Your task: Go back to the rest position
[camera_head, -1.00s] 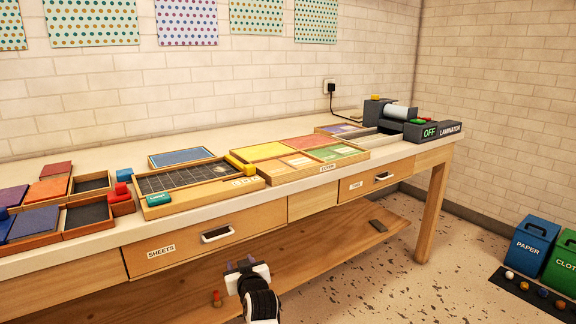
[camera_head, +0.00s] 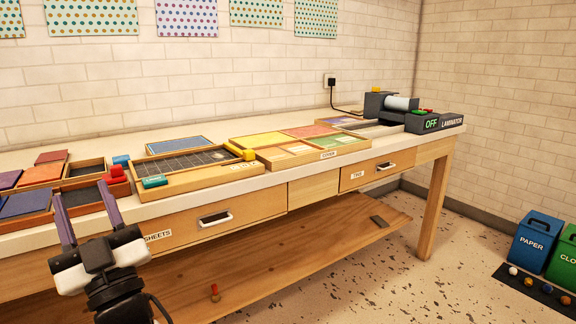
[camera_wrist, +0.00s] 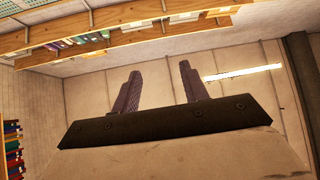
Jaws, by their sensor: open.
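My gripper (camera_head: 86,213) is in the lower left of the head view, in front of the workbench (camera_head: 262,183). Its two purple-grey fingers point up and stand apart, with nothing between them. They overlap the bench's front edge and the left part of the SHEETS drawer (camera_head: 255,208) in the picture. In the wrist view, my gripper (camera_wrist: 160,85) also shows both fingers spread and empty, aimed toward the upper wall and shelves.
Trays of coloured sheets (camera_head: 285,127) lie along the bench top. The laminator (camera_head: 435,121), reading OFF, stands at its right end. PAPER (camera_head: 532,243) and cloth (camera_head: 562,256) bins stand on the floor at right. The floor before the bench is open.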

